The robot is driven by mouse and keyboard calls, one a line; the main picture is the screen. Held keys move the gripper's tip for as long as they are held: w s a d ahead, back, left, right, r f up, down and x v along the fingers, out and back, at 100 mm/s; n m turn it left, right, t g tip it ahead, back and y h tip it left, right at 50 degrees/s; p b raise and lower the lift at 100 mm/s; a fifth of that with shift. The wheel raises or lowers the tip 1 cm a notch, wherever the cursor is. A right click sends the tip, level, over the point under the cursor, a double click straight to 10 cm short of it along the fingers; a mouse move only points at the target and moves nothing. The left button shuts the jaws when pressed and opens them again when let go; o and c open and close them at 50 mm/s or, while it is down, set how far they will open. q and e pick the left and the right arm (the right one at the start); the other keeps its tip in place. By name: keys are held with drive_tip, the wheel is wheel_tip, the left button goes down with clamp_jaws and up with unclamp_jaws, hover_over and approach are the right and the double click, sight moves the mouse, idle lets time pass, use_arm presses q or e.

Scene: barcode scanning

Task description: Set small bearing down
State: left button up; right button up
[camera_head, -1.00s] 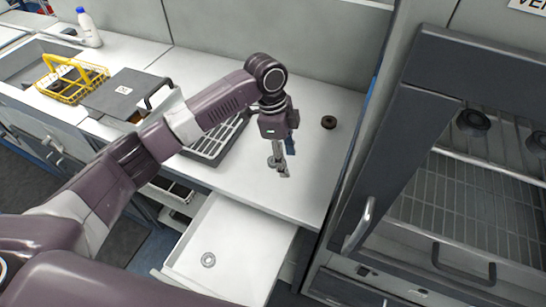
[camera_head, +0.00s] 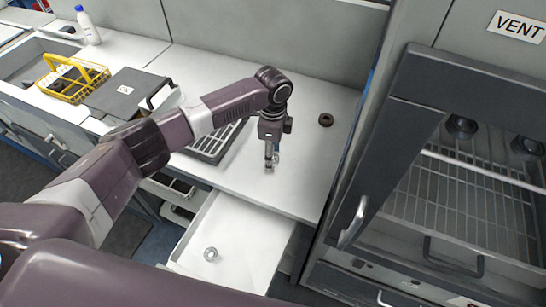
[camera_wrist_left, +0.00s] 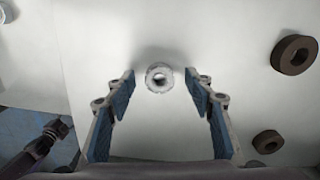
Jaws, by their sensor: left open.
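The small bearing (camera_wrist_left: 160,77) is a pale metal ring over the white counter in the left wrist view. It sits between the two fingertips, with a visible gap on each side. My left gripper (camera_head: 271,164) is open and points down at the counter in the head view. There the bearing (camera_head: 275,158) is small and partly hidden by the fingers. I cannot tell exactly how it rests on the surface. My right gripper is not in view.
Brown rings (camera_wrist_left: 294,54) lie to the right in the wrist view; one (camera_head: 326,120) shows in the head view. An open drawer (camera_head: 248,235) below the counter holds another metal ring (camera_head: 210,254). A black rack (camera_head: 212,146) stands left of the gripper, an oven-like cabinet (camera_head: 400,140) right.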

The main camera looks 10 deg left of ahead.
use_arm(q)
clamp_jaws()
idle(0.3)
